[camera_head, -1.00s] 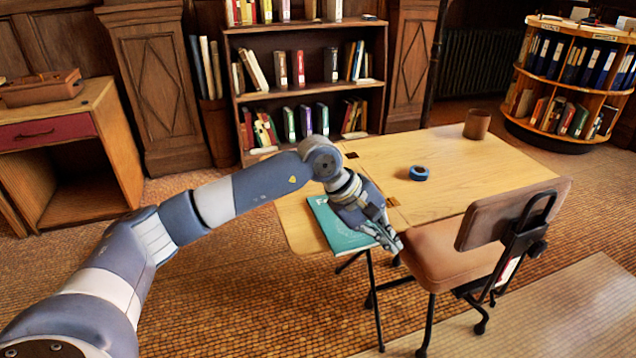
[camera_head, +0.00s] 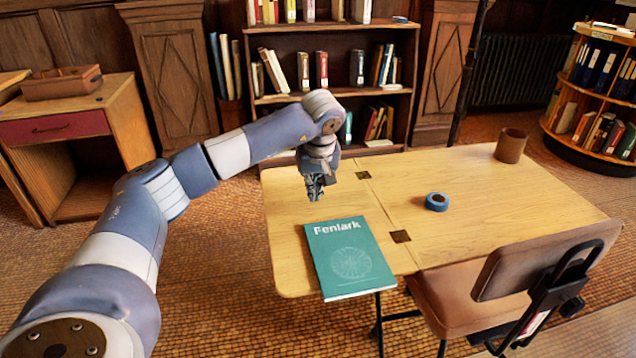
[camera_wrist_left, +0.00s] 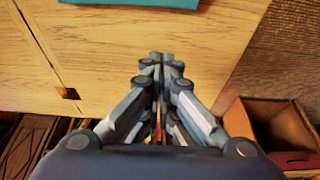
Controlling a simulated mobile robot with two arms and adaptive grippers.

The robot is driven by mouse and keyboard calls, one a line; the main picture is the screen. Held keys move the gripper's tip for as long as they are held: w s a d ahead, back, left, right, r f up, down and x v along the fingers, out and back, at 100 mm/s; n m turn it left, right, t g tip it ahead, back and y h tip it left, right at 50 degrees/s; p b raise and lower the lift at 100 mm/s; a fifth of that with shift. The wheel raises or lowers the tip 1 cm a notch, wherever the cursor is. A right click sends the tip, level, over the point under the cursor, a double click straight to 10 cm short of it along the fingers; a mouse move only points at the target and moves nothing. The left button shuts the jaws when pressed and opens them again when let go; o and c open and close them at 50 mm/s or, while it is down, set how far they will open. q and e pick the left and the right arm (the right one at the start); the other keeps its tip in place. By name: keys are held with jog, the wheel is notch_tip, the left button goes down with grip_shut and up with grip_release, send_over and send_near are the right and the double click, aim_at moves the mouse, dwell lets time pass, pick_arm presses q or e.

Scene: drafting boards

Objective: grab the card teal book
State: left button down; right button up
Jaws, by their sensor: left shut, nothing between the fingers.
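The teal book (camera_head: 350,258) lies flat on the left part of the wooden table, its cover reading "Fenlark" above a pale round drawing. My left gripper (camera_head: 315,196) is above the table just behind the book's far edge, apart from it, pointing down. It is shut and empty. In the left wrist view a strip of the teal book (camera_wrist_left: 130,18) shows at the top, and the shut fingertips (camera_wrist_left: 160,56) are below it in the picture, clear of it. My right gripper is not in view.
The wooden table (camera_head: 480,185) carries a blue tape roll (camera_head: 437,202) and a brown cup (camera_head: 510,146) to the right of the book. A brown chair (camera_head: 540,262) stands at the table's front right. A bookshelf (camera_head: 330,98) stands behind.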

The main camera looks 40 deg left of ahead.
aim_at(316, 217)
pick_arm(q)
jog(key=x, duration=0.4)
jog(key=shift+f+b, duration=0.2)
jog(key=shift+b, duration=0.1)
jog(key=shift+d+f, duration=0.2)
jog(key=shift+f, duration=0.05)
jog(key=shift+s+d+r, duration=0.1)
jog(key=shift+s+d, duration=1.05)
jog(key=shift+d, duration=0.1)
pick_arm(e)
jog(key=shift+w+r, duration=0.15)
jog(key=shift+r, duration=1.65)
pick_arm(q)
jog(key=shift+d, duration=0.1)
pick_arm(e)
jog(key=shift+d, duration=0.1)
